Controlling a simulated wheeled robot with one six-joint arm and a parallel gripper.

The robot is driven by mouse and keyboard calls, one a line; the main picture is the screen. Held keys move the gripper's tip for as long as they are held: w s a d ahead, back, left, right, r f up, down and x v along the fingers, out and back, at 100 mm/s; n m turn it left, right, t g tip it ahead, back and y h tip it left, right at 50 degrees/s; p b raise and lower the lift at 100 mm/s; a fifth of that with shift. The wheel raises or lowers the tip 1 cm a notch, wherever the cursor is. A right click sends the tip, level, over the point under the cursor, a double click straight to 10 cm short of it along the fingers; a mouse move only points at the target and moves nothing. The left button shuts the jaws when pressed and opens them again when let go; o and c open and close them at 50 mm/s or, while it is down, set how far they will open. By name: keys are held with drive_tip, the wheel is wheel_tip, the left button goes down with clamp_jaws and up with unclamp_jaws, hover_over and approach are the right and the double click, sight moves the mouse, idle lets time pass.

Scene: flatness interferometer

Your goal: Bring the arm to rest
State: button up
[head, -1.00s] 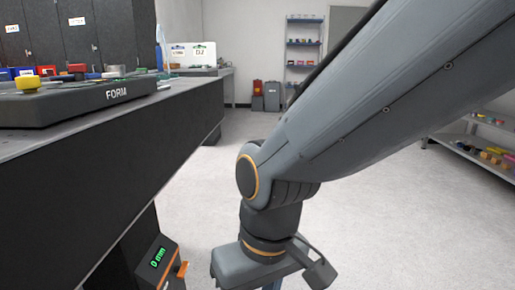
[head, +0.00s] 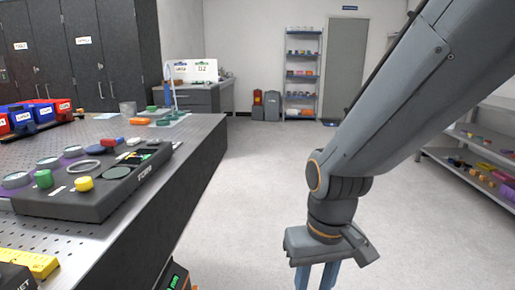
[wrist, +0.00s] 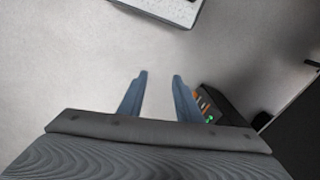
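My arm reaches down from the upper right in the head view. My gripper (head: 316,278) hangs at its end, pointing down over the floor, to the right of the bench; its fingertips are cut off by the frame's lower edge. In the wrist view my gripper (wrist: 158,76) shows two blue fingers standing apart with only pale floor between them. It holds nothing.
A perforated bench (head: 190,143) fills the left, carrying a dark FORM unit (head: 95,195) with coloured knobs. Shelves stand at right (head: 480,165) and back (head: 301,75). Floor between is clear.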

drive_tip(key=s+d+r+m+p, duration=0.2)
drive_tip(key=d+r+p, duration=0.6)
drive_tip(key=r+p, duration=0.2)
drive_tip(key=shift+d+h+p, duration=0.3)
drive_tip(key=shift+d+p, duration=0.05)
drive_tip(key=shift+p, duration=0.25)
